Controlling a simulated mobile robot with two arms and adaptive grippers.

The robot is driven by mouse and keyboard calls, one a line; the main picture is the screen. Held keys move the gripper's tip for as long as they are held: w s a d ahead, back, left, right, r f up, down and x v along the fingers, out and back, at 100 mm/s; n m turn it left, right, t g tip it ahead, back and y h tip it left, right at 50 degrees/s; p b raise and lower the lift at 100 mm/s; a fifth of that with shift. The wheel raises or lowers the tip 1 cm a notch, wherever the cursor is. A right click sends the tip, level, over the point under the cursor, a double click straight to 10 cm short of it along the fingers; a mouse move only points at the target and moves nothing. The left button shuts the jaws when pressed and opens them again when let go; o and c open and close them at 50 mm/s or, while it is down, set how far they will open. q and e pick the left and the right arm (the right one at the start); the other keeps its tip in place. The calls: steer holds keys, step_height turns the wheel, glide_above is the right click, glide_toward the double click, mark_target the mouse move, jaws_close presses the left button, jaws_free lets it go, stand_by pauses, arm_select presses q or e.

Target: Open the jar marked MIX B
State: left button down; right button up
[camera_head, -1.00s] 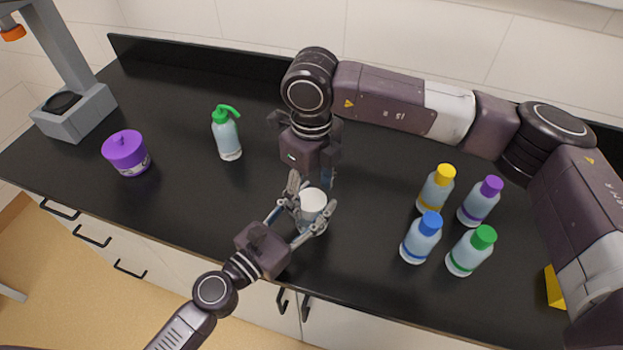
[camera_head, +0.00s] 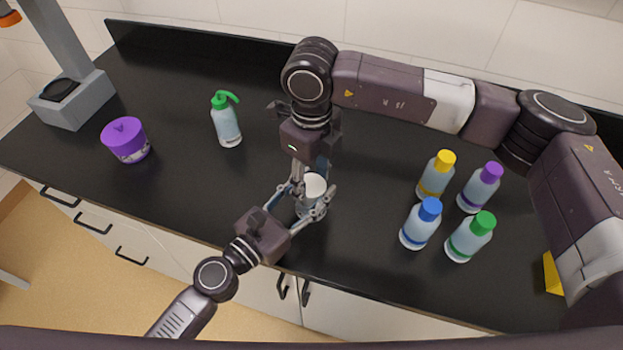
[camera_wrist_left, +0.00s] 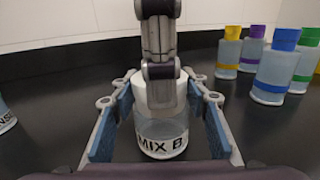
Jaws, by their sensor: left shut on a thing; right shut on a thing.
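The MIX B jar (camera_wrist_left: 162,136), clear with a white lid and black lettering, stands upright on the counter. Its white lid (camera_head: 314,184) shows in the head view. My left gripper (camera_head: 313,206) comes in from the front and is shut around the jar's body, with a finger on each side in the left wrist view (camera_wrist_left: 160,115). My right gripper (camera_head: 313,174) points down from above and is shut on the lid. One of its fingers hides part of the jar and lid in the left wrist view.
Several bottles with yellow (camera_head: 436,176), purple (camera_head: 480,187), blue (camera_head: 421,223) and green (camera_head: 470,236) caps stand to the right. The counter's front edge is close to the MIX B jar.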

arm_select(q)
steer(key=shift+s, duration=0.1)
arm_select(e)
steer(key=shift+o, duration=0.2)
steer(key=shift+n, duration=1.4)
steer(key=o, duration=1.3)
steer(key=shift+r, duration=0.1)
steer(key=shift+r, duration=2.15)
arm_select(q)
steer(key=c, duration=1)
jaws_free()
steer(key=shift+c, duration=0.2)
